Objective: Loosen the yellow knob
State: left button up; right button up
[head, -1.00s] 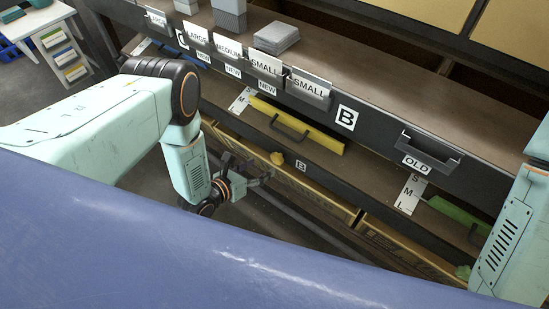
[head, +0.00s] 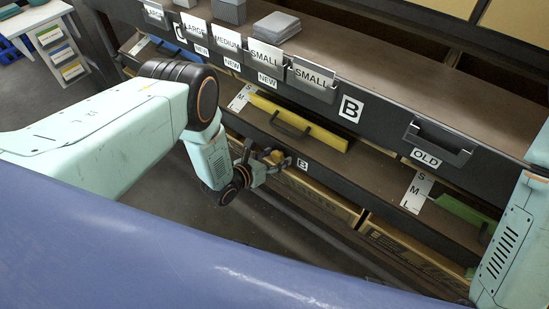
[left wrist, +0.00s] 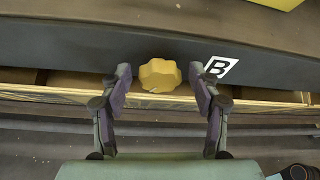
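The yellow knob (left wrist: 160,76) sits on the dark front edge of the shelf, left of a white B label (left wrist: 221,67). It has a lobed rim. My left gripper (left wrist: 160,79) is open, with one finger on each side of the knob and a visible gap on both sides in the left wrist view. In the head view, my left gripper (head: 271,162) is at the shelf edge and partly covers the knob (head: 275,157). My right gripper is out of view; only part of that arm shows at the right.
A green one (head: 460,211) lies further right. Cardboard boxes (head: 318,192) stand below the shelf edge. An upper rack (head: 380,125) with label holders overhangs the shelf.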

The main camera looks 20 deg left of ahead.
pick_arm(q)
jog(key=c, duration=1)
